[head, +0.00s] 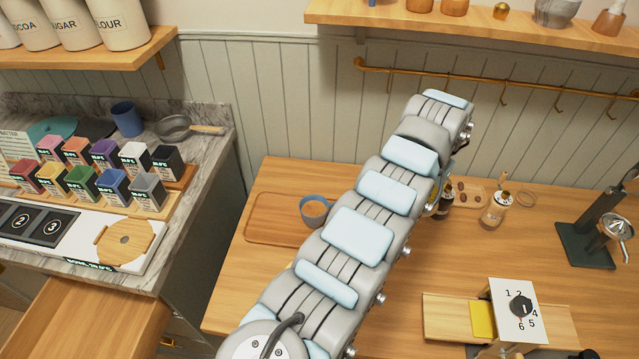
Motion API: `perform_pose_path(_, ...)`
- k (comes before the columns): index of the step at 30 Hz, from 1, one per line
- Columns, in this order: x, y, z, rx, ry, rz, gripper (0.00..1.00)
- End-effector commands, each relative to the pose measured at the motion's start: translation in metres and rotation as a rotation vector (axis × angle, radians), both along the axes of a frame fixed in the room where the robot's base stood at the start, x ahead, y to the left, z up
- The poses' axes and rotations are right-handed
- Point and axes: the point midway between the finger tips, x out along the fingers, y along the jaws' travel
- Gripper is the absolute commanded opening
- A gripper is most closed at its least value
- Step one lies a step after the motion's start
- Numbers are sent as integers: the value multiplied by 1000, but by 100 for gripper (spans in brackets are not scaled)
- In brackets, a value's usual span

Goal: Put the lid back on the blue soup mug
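A blue mug (309,221) with orange-brown contents, which look like soup, stands upright and uncovered at the right end of a wooden tray (262,238). My arm passes close to its right side in the picture. I cannot identify the mug's lid for sure. A round wooden disc (126,242) lies on the white panel on the left counter. My arm runs from the bottom middle up to the right over the table. Its end bends away behind the arm links, and I cannot make out my gripper.
Another blue cup (127,120) and a small pan (175,128) stand on the marble counter behind several coloured boxes. A glass bottle (494,211) and a dial box (518,318) are on the table's right side. A hook rail (480,85) runs along the wall.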

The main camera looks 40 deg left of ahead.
Motion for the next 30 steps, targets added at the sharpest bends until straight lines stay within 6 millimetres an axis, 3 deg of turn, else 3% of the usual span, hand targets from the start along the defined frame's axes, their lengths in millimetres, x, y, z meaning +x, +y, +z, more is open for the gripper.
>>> perform_pose_path(1, -4, 24, -6, 0, 2, 4, 0)
perform_pose_path(9, -39, 146, -32, 1, 5, -8, 0)
perform_pose_path(15, -74, 218, -48, 4, 3, -17, 0)
perform_pose_path(21, -97, 254, -57, 4, 4, -25, 0)
perform_pose_path(30, -102, 262, -64, 5, 4, -28, 0)
